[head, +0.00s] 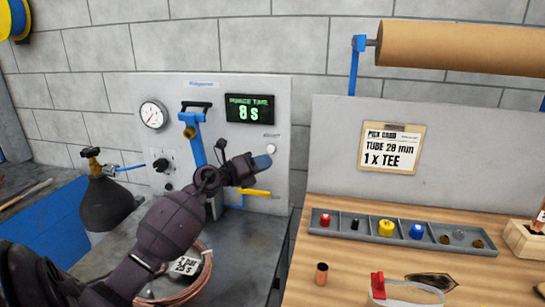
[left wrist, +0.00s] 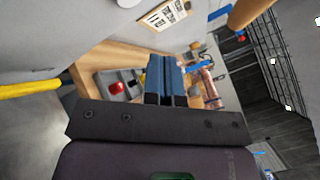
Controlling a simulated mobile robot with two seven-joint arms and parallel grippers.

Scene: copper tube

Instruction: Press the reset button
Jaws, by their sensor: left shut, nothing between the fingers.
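A small white round button (head: 271,149) sits on the grey panel below the display and its small label. In the left wrist view, a white round part (left wrist: 128,2) is cut off by the top edge and looks like this button. My left gripper (head: 262,161) is shut and empty, its blue fingertips just below the button in the head view. I cannot tell whether they touch the panel. The closed fingers also show in the left wrist view (left wrist: 164,72). My right gripper is not in view.
The panel (head: 233,88) carries a green-lit display (head: 250,108) reading 8 s, a gauge (head: 153,114) and a blue bracket (head: 196,135). A yellow lever (head: 257,194) sticks out below my gripper. A parts tray (head: 340,231) lies on the wooden bench at right.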

